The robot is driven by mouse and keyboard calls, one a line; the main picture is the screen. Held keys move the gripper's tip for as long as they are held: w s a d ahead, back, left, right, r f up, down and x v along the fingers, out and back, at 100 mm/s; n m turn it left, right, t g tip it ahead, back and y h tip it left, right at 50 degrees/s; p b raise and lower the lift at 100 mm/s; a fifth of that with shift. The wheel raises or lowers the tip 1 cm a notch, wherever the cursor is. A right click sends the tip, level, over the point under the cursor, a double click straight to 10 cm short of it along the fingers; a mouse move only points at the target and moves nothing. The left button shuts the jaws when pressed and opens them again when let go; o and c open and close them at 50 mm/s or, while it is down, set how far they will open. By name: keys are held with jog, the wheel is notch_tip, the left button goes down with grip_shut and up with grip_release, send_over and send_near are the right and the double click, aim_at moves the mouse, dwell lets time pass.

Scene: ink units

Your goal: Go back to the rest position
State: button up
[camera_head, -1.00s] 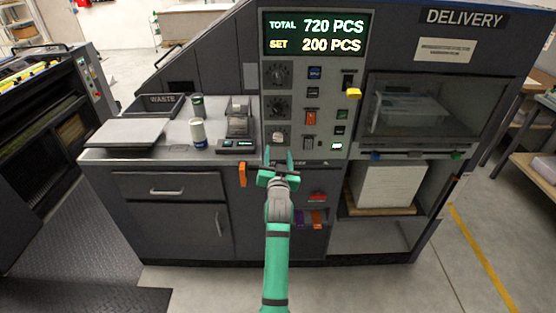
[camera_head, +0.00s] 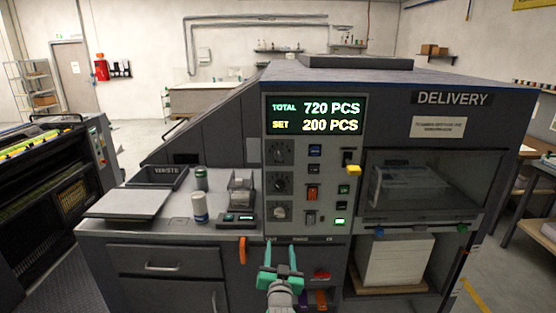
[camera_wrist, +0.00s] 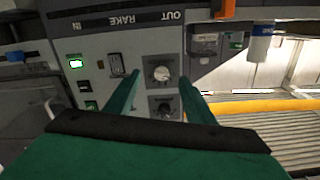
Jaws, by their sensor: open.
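My gripper (camera_head: 280,259) is green, open and empty. In the head view it is low in the middle, in front of the press cabinet below the control panel (camera_head: 300,226). In the wrist view the two fingers of my gripper (camera_wrist: 164,92) are spread apart, with panel knobs (camera_wrist: 158,72) showing between them. Nothing is held. Most of my arm is below the head view's lower edge.
The panel's display (camera_head: 314,114) reads TOTAL 720 PCS and SET 200 PCS. To its left, the counter bears a WASTE tray (camera_head: 157,176), a flat plate (camera_head: 128,204) and cans (camera_head: 200,208). A paper stack (camera_head: 395,262) sits at right under DELIVERY.

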jog(key=s+f+n, duration=0.1)
jog(key=s+f, duration=0.5)
jog(key=s, duration=0.4)
jog(key=s+d+f+g, duration=0.1)
jog(key=s+f, duration=0.5)
jog(key=s, duration=0.5)
jog(key=s+f+n, duration=0.1)
jog(key=s+f, duration=0.6)
jog(key=s, duration=0.3)
jog(key=s+r, duration=0.3)
jog(key=s, duration=1.1)
jog(key=s+a+r+g, duration=0.1)
jog(key=s+r, duration=0.3)
jog(key=s, duration=1.1)
jog(key=shift+a+r+n, duration=0.25)
jog(key=shift+a+n, duration=0.05)
jog(key=shift+a, duration=0.1)
jog(key=shift+s, duration=0.15)
